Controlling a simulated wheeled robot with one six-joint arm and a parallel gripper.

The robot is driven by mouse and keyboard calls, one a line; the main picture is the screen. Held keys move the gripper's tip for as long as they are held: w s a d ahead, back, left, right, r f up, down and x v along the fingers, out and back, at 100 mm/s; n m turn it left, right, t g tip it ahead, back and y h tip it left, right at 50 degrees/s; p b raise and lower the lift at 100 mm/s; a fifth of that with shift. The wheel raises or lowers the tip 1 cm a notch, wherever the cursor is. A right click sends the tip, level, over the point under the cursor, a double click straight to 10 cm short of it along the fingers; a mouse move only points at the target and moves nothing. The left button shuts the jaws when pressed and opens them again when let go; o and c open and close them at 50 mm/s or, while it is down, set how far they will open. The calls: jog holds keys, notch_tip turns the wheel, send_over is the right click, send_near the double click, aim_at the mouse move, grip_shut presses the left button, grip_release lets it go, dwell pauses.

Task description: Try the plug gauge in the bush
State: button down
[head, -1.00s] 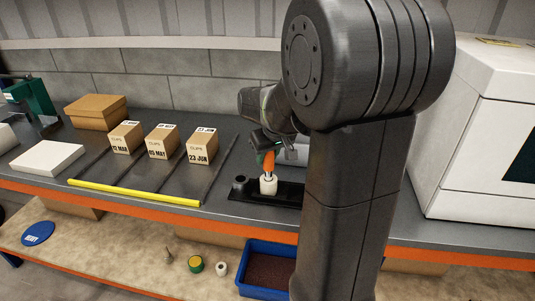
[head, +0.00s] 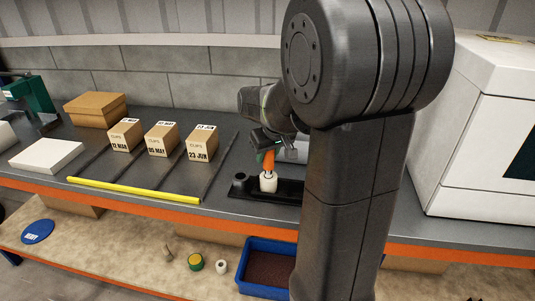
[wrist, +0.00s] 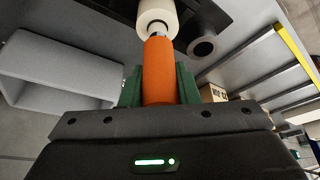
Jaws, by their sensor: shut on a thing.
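The plug gauge has an orange handle (head: 268,160), held upright in my gripper (head: 267,147). In the wrist view the green jaws (wrist: 159,88) are closed on both sides of the orange handle (wrist: 158,65). A short shiny metal part of the gauge shows beyond the handle. The cream bush (head: 268,183) stands on a black holder (head: 292,192), directly under the gauge. In the wrist view the metal meets the open end of the bush (wrist: 157,12). How far the metal is inside the bush is hidden.
A black round socket (head: 239,181) stands on the holder left of the bush. Several small dated boxes (head: 202,143) sit in lanes behind a yellow strip (head: 133,190). A blue bin (head: 266,268) is on the shelf below. A large white machine (head: 485,140) stands at right.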

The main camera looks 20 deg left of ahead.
jog(key=shift+f+b, duration=1.15)
jog(key=shift+f, duration=0.45)
dwell(0.5)
jog(key=shift+r, duration=0.2)
dwell(0.9)
jog(key=shift+r+p, duration=4.6)
jog(key=shift+r, duration=1.3)
jog(key=shift+f, duration=0.1)
